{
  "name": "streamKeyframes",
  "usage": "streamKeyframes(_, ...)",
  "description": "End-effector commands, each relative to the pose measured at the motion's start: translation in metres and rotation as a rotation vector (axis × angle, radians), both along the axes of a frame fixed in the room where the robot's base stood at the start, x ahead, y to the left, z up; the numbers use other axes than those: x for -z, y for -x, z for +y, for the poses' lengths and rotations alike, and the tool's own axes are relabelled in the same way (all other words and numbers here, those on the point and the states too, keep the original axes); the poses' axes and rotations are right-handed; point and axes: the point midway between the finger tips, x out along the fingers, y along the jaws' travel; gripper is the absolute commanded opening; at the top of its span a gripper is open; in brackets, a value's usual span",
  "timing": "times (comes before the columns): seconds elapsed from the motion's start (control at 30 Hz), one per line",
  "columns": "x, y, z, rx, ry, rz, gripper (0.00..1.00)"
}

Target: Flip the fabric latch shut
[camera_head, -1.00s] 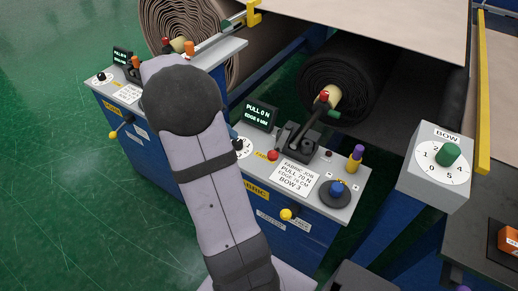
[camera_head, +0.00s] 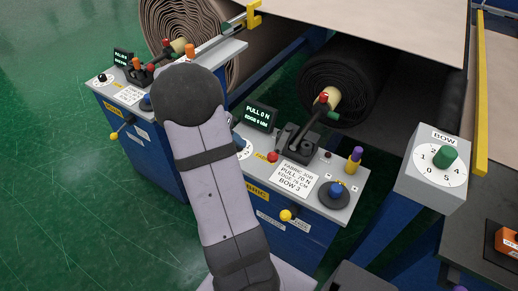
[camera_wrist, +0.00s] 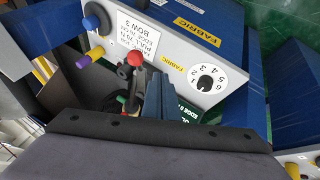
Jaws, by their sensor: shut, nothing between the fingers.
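The fabric latch (camera_head: 298,142) is a black bracket on the front console. Its dark arm slants up to a red-tipped end beside the cream core of the black roll. In the wrist view, the latch's dark parts (camera_wrist: 125,72) lie left of my gripper, close to a red ball (camera_wrist: 135,58). The bracket's far part is hidden behind my gripper housing. My gripper (camera_wrist: 158,80) is shut and empty, a dark blue finger shape pointing at the console. In the head view my arm hides the gripper. I cannot tell whether it touches the console.
The console carries a lit display (camera_head: 261,115), a red knob (camera_head: 272,156), a blue knob (camera_head: 337,188) and a purple post (camera_head: 355,158). The black fabric roll (camera_head: 345,80) is behind. A similar console (camera_head: 125,95) stands left. The BOW box (camera_head: 440,165) is at right.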

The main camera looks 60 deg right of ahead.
Motion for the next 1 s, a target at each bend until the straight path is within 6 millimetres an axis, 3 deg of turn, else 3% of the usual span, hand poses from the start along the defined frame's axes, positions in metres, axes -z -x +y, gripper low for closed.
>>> streamKeyframes(0.3,0.046,0.019,-0.027,0.001,-0.004,0.003,0.0)
streamKeyframes(0.6,0.049,0.048,-0.037,0.0,-0.001,0.0,0.0)
streamKeyframes(1.0,0.052,0.054,-0.039,0.0,0.0,-0.001,0.0)
